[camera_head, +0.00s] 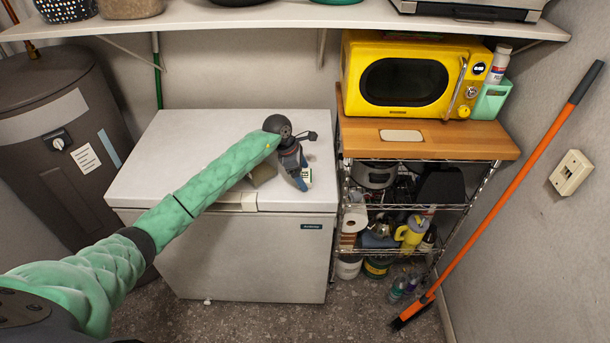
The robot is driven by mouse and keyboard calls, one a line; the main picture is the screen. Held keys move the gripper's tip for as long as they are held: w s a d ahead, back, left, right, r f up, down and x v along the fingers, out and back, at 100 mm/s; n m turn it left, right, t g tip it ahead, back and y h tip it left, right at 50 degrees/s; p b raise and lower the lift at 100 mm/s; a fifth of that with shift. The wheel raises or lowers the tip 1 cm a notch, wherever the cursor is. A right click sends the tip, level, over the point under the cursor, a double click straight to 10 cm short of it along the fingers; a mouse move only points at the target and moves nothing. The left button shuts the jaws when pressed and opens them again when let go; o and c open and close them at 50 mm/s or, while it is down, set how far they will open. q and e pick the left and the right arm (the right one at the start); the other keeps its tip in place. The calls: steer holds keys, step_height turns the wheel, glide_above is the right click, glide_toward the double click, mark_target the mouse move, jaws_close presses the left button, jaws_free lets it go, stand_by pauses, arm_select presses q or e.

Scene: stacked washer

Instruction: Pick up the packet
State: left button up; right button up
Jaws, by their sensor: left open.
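A small packet (307,175), white with some green, is on the white top of the chest freezer (190,135), near its right edge. It is partly hidden by my left gripper. My left gripper (304,162) is over the right part of the freezer top, its dark fingers apart, right beside the packet. I cannot tell if a finger touches it. A small tan object (263,173) shows partly behind my left forearm near the front edge of the freezer. My right gripper is not in view.
A wire rack with a wooden top (450,139) and yellow microwave (415,78) stands close on the right. A shelf (270,18) runs above. A grey water heater (60,120) stands left. An orange-handled broom (500,200) leans at the right wall.

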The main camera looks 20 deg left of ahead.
arm_select(q)
steer(key=shift+d+f, duration=0.15)
steer(key=shift+f, duration=0.05)
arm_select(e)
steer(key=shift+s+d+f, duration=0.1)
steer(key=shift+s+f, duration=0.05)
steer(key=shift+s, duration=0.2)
arm_select(q)
steer(key=c, duration=1)
steer(key=shift+c, duration=0.4)
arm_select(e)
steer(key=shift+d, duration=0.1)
arm_select(q)
steer(key=shift+r, duration=0.1)
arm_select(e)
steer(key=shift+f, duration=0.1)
